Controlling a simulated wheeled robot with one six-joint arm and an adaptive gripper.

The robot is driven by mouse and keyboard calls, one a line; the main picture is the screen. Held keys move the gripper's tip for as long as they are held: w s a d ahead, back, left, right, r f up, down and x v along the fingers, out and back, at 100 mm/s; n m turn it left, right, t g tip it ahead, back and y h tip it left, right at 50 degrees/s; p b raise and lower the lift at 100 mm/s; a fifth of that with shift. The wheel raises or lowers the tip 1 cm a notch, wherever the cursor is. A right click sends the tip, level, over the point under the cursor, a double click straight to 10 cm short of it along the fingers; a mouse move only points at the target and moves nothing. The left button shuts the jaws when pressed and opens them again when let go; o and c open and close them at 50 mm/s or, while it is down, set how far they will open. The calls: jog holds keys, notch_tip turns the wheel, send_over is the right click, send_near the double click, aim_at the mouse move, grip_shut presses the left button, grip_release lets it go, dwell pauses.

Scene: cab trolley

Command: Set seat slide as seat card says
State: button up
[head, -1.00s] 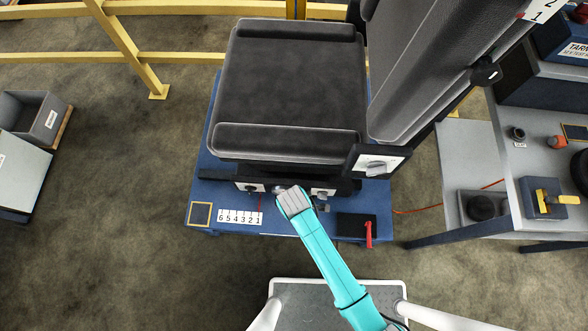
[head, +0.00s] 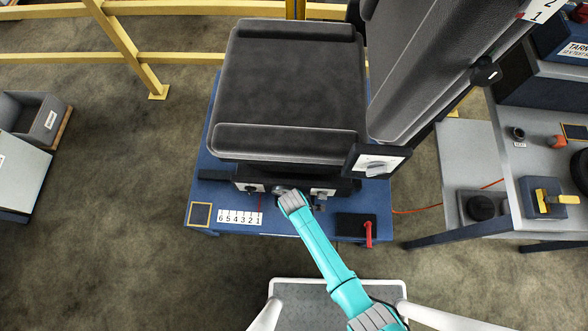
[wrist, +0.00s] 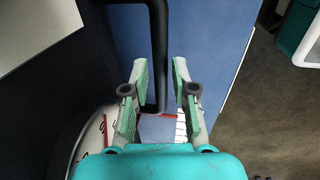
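The dark grey seat (head: 290,85) sits on a blue base (head: 240,195). A white number strip (head: 239,218), reading 6 5 4 3 2 1 from left to right, lies on the base's front, with a thin red mark near its 1 end. My gripper (head: 282,190) is at the front underside of the seat, its fingers mostly hidden in the head view. No readable seat card shows.
A black box with a red lever (head: 368,233) stands on the base's right front. A knob panel (head: 376,161) is at the seat's right side. A grey workbench (head: 470,160) stands at the right, a grey bin (head: 45,118) at the left. Yellow rails (head: 200,57) run behind.

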grip_shut()
jog(key=shift+a, duration=0.1)
jog(key=a, duration=1.5)
jog(key=shift+w+a, duration=0.25)
jog(key=shift+w, duration=0.05)
grip_release()
jog(key=shift+a, duration=0.1)
